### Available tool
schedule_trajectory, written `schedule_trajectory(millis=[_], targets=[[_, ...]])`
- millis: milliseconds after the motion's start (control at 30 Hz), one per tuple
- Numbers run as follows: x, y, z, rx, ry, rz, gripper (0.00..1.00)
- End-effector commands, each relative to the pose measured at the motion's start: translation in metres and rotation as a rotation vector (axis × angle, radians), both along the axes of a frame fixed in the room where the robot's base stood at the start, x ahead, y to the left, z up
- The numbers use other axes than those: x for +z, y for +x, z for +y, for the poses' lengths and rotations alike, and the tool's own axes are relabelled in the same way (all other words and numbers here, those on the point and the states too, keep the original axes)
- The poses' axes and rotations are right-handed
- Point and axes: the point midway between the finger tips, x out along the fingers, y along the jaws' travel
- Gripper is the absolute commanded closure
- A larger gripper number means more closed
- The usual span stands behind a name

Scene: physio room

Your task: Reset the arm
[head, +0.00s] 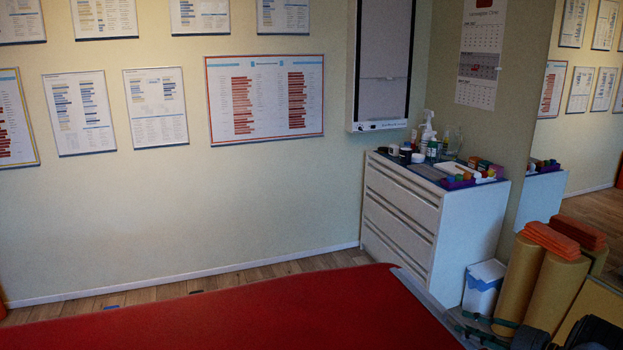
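My arm and my gripper are not recognisable in the head view, so the gripper's pose and opening are hidden from me. The task names no other object.
A red padded surface (250,318) fills the bottom. A white drawer cabinet (400,215) at right carries bottles, jars and small coloured items. Yellow rolls (555,290) with orange blocks (550,240) on top and a white bin (483,287) stand beside it. A narrow floor strip (180,290) runs along the wall.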

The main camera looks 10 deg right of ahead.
Motion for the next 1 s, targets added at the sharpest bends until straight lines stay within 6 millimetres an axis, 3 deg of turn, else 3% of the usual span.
schedule_trajectory(millis=[167, 667, 1000], targets=[[-0.003, 0.014, 0.009, 0.000, -0.001, -0.001, 0.72], [-0.001, 0.012, 0.007, 0.001, -0.005, -0.001, 0.72], [0.034, 0.003, 0.004, 0.070, -0.107, -0.020, 0.72]])
